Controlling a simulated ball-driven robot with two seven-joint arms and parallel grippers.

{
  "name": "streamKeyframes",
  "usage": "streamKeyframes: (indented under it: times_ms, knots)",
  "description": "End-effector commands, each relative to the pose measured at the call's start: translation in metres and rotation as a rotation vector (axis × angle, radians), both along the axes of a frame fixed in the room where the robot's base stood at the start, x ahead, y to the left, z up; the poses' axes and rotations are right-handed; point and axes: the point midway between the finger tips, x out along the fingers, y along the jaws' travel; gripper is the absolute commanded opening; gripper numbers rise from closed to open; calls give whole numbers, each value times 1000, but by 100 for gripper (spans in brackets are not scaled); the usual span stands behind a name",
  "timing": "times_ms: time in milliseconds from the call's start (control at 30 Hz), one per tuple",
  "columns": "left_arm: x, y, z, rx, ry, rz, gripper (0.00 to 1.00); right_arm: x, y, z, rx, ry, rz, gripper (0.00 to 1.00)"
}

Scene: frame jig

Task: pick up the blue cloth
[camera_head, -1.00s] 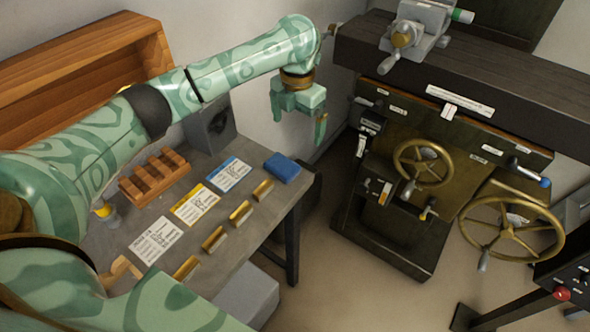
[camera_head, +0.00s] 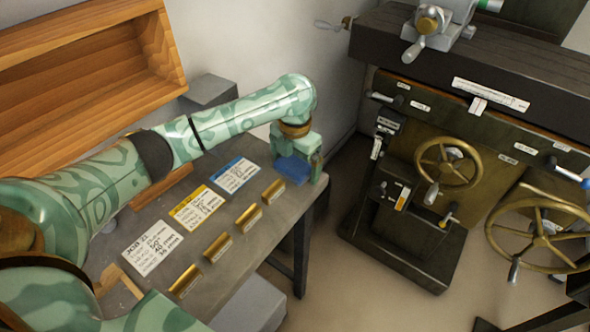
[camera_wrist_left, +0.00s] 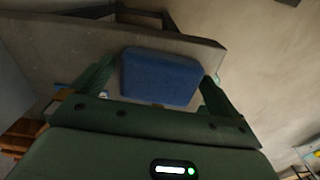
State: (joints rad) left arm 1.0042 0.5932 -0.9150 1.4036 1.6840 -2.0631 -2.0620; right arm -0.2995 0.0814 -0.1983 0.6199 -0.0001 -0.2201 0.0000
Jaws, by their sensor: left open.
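The blue cloth (camera_head: 292,170) is a folded block lying at the far right corner of the grey workbench, partly hidden by my gripper in the head view. In the left wrist view the cloth (camera_wrist_left: 160,77) lies between the two fingers. My left gripper (camera_head: 298,174) is open, pointing down, with one finger on either side of the cloth. I cannot tell whether the fingers touch it. My right gripper is not in view.
The workbench (camera_head: 222,276) also holds several brass blocks (camera_head: 247,217) in a row and several printed cards (camera_head: 197,207). A wooden shelf box (camera_head: 90,80) stands behind. A machine with handwheels (camera_head: 447,163) stands to the right, across clear floor.

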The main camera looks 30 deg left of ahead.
Motion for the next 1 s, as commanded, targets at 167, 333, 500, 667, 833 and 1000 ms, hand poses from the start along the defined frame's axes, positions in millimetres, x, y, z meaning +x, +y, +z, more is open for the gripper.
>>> streamKeyframes:
  times_ms: [167,333,500,667,833,1000]
  knots:
    - [0,0,2,1,-1,0,81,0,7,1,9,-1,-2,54]
    - [0,0,2,1,-1,0,59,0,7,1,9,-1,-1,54]
    - [0,0,2,1,0,0,59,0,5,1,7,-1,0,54]
    - [0,0,18,2,-4,0,59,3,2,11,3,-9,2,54]
    - [-6,-12,59,0,-6,-5,59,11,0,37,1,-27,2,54]
    - [-24,-44,103,1,-7,-6,59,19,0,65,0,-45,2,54]
